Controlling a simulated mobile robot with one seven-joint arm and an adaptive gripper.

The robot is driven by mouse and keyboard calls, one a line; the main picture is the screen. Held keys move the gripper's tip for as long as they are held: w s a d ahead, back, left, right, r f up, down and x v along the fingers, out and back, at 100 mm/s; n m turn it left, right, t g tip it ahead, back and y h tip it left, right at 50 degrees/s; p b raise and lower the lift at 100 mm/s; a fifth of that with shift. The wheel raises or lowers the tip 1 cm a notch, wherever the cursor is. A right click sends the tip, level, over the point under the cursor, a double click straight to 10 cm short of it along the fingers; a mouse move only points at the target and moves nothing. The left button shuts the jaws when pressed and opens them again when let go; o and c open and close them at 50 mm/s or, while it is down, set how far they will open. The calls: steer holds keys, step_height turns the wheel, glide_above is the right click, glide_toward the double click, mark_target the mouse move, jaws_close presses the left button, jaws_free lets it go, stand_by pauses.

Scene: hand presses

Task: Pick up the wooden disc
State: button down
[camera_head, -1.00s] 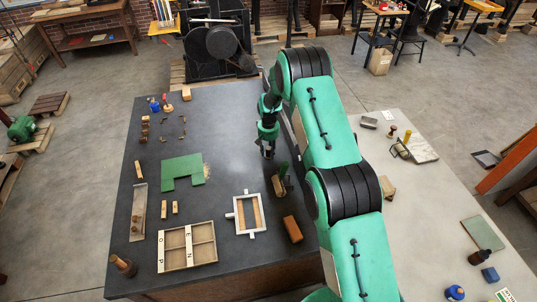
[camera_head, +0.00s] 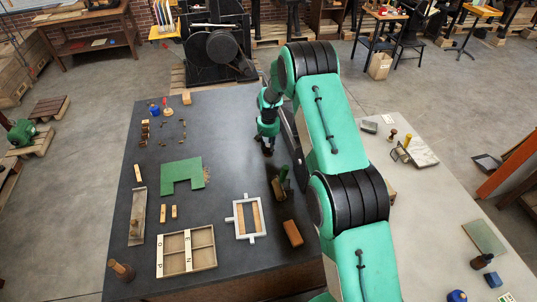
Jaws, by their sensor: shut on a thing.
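My gripper (camera_head: 267,150) points down over the right part of the dark table (camera_head: 225,130), to the right of the green U-shaped board (camera_head: 182,175). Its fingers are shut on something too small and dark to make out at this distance. I cannot pick out the wooden disc for certain anywhere in view. It may be hidden by the fingers.
A white-cornered frame (camera_head: 244,206), a brown block (camera_head: 292,233) and a dark green-handled tool (camera_head: 283,180) lie nearer the front. A compartment tray (camera_head: 187,251) is at front left. A pale table (camera_head: 430,215) stands right of my arm.

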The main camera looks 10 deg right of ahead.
mark_target(269, 145)
steer(key=shift+r+b, duration=0.3)
steer(key=shift+r, duration=2.4)
